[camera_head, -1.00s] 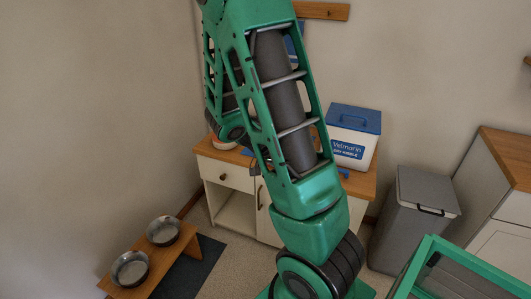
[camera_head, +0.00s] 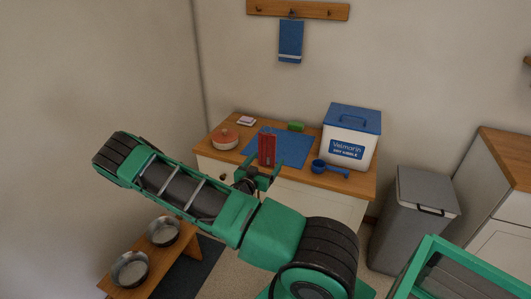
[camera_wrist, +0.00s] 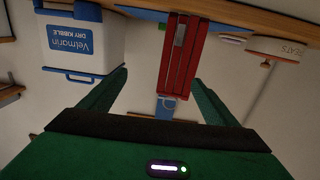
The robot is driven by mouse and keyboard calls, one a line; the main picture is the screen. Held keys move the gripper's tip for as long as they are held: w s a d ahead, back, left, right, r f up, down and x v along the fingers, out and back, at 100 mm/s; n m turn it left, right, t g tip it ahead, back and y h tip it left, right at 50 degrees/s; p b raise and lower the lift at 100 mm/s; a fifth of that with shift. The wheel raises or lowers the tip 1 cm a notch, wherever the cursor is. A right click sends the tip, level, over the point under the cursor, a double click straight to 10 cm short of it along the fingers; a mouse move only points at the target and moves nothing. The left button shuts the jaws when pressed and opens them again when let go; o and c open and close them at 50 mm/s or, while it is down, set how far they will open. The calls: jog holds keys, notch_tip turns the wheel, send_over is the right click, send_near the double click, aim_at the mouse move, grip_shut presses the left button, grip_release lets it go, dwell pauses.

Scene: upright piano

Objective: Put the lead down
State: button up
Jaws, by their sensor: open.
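The lead (camera_head: 267,149) is a red, folded bundle that appears upright over or on the blue mat (camera_head: 292,150) on the wooden counter. In the wrist view the red lead (camera_wrist: 180,58) has a grey metal clip and lies beyond my open fingers, in line with the gap between them. My gripper (camera_head: 260,172) is at the counter's front edge, just in front of the lead. It also shows in the wrist view (camera_wrist: 160,78), with its fingers spread and apart from the lead. I cannot tell exactly how the lead's lower end rests.
A white Velmarin kibble bin (camera_head: 350,140) and blue scoop (camera_head: 329,168) stand right of the mat. A round treats tin (camera_head: 224,139) is left, a green block (camera_head: 296,126) behind. A blue towel (camera_head: 291,41) hangs above. Two bowls (camera_head: 130,268) sit low at left.

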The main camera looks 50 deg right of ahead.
aim_at(266, 150)
jog(key=w+d, duration=0.2)
jog(key=w+d+f+n+t, duration=0.1)
jog(key=w+d, duration=0.2)
jog(key=w+d+t, duration=0.1)
jog(key=w+d, duration=0.1)
jog(key=d, duration=0.1)
jog(key=shift+w+f+y, duration=0.15)
jog(key=shift+f+y, duration=0.1)
jog(key=shift+y, duration=0.15)
jog(key=shift+c, duration=0.4)
jog(key=c, duration=1.1)
jog(key=shift+r, duration=0.15)
